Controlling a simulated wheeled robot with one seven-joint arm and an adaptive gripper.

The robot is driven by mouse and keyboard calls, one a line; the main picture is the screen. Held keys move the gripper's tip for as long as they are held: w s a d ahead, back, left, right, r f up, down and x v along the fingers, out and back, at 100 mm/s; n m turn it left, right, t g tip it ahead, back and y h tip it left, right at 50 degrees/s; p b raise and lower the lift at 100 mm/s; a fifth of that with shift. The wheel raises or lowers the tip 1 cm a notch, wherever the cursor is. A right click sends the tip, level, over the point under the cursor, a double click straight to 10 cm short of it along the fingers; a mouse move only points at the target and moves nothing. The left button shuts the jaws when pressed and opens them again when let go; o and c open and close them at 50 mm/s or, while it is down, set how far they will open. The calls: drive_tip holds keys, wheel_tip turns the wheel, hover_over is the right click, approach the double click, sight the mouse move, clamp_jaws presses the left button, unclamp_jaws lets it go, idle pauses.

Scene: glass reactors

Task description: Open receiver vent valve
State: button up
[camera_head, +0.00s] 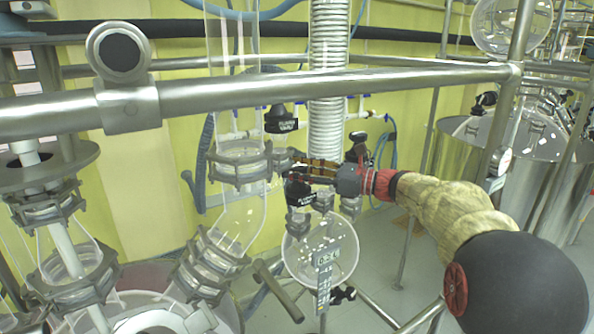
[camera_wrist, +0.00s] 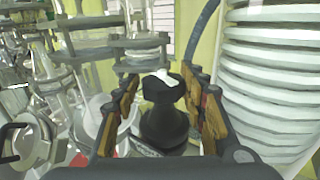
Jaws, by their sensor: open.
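A black valve handle with a pale top (camera_wrist: 164,112) stands between the fingers of my gripper (camera_wrist: 160,100) in the wrist view. The fingers have brown pads, are open on either side of it, and no clear grip shows. In the head view my gripper (camera_head: 312,169) reaches in from the right, just above a black labelled valve (camera_head: 299,191); this appears to be the same valve. Its label is too small to read surely. The round glass receiver (camera_head: 320,252) hangs below, with a small display tag in front. The fingers partly cover the valve top.
Another black labelled valve (camera_head: 281,121) sits above and behind. A white coiled condenser (camera_head: 328,50) rises close by, and also fills the right of the wrist view (camera_wrist: 272,85). A glass column with metal clamps (camera_head: 240,165) stands left. A steel rail (camera_head: 300,87) crosses in front.

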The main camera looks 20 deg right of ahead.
drive_tip(key=p+v, duration=0.1)
drive_tip(key=v, duration=0.7)
drive_tip(key=shift+w+d, duration=0.1)
drive_tip(key=shift+c, duration=0.7)
